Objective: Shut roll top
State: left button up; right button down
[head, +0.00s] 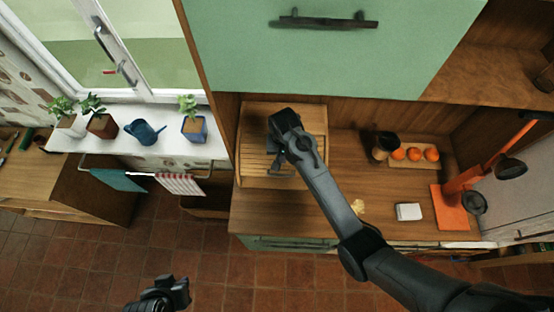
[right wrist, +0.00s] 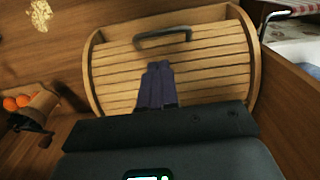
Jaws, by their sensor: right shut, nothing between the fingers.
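The roll top box (head: 255,165) is a light wooden bread box with a slatted curved front, standing on the counter against the back wall. In the right wrist view, its slatted cover (right wrist: 215,62) fills the middle, and a dark bar handle (right wrist: 163,37) sits near its far edge. The slats spread over most of the visible front; whether a gap is left at the edge I cannot tell. My right gripper (right wrist: 158,72) is shut and empty over the slats, short of the handle in that view. My left gripper (head: 181,289) is low over the floor, away from the box.
A green cabinet (head: 320,60) hangs above. Potted plants (head: 194,127) line the sill. The counter before the box is mostly clear.

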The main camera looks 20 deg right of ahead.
notch_tip(320, 180, down, 9)
jog(key=shift+f+p, duration=0.15)
jog(key=shift+p, duration=0.3)
dwell(0.3)
